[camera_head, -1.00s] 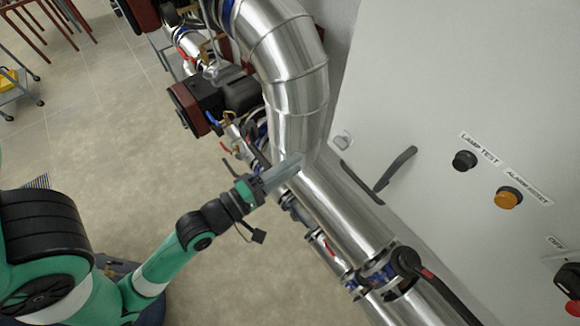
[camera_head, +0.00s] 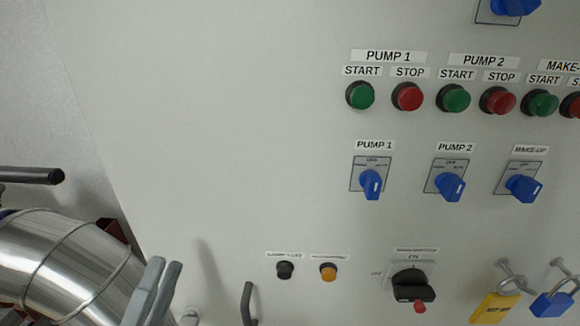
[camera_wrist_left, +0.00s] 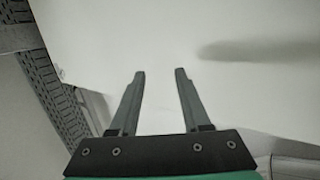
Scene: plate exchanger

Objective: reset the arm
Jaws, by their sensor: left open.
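My left gripper (camera_head: 166,264) shows at the lower left of the head view, with its two grey fingers pointing up. In the left wrist view my left gripper (camera_wrist_left: 160,73) is open, with nothing between its two fingers. Its fingers are in front of a pale, plain surface. The rest of the left arm is out of the head view. My right gripper is in neither view.
A silver insulated pipe (camera_head: 65,262) is left of the gripper. A light grey control panel (camera_head: 210,130) fills most of the head view, with buttons, blue switches, a black rotary switch (camera_head: 412,286), a yellow padlock (camera_head: 494,307) and a door handle (camera_head: 248,304).

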